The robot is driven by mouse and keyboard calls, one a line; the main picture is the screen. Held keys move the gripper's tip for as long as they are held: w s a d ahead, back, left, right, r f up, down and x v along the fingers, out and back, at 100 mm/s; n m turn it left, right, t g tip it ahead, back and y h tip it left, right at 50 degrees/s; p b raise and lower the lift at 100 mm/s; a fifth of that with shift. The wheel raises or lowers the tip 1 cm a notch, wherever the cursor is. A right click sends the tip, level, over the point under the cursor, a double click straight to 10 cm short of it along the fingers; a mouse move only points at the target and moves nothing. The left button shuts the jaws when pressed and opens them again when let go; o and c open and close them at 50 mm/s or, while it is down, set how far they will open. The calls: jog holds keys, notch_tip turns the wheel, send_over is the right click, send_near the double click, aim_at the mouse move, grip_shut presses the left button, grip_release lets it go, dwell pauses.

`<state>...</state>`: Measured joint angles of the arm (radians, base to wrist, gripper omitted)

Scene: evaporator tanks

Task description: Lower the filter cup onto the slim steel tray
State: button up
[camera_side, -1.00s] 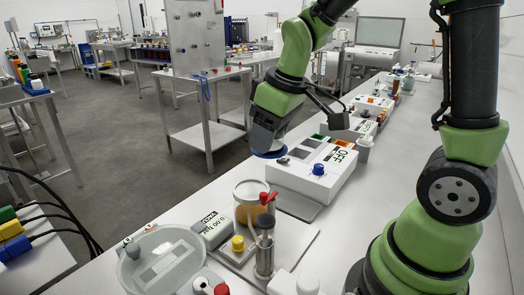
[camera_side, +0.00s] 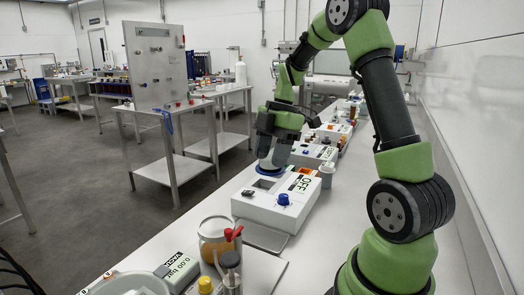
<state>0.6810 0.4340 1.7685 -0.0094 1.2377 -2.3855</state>
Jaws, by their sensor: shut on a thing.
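My gripper (camera_side: 274,148) is shut on a small cup-like piece with a blue rim (camera_side: 269,170), which I take to be the filter cup. It hangs upright below the jaws, by the back of the white box marked OFF; whether it touches anything there I cannot tell. The jaws and wrist hide part of the cup. A thin grey metal plate (camera_side: 264,238) shows at the front edge of that box and may be the slim steel tray; most of it is hidden or under the box.
The white box (camera_side: 262,208) has a blue knob (camera_side: 283,199) and a dark slot. In front stand an amber-filled jar (camera_side: 213,238), a red-topped valve (camera_side: 233,233) and a gauge reading 0.00 bar (camera_side: 178,268). More devices line the bench behind. Bare bench lies right of the box.

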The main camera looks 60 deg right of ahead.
notch_tip(320, 180, down, 15)
jog(key=shift+f, duration=0.2)
jog(key=shift+r, duration=0.2)
jog(key=shift+f, duration=2.2)
jog(key=o, duration=1.2)
jog(key=shift+o, duration=0.2)
jog(key=shift+d, duration=0.1)
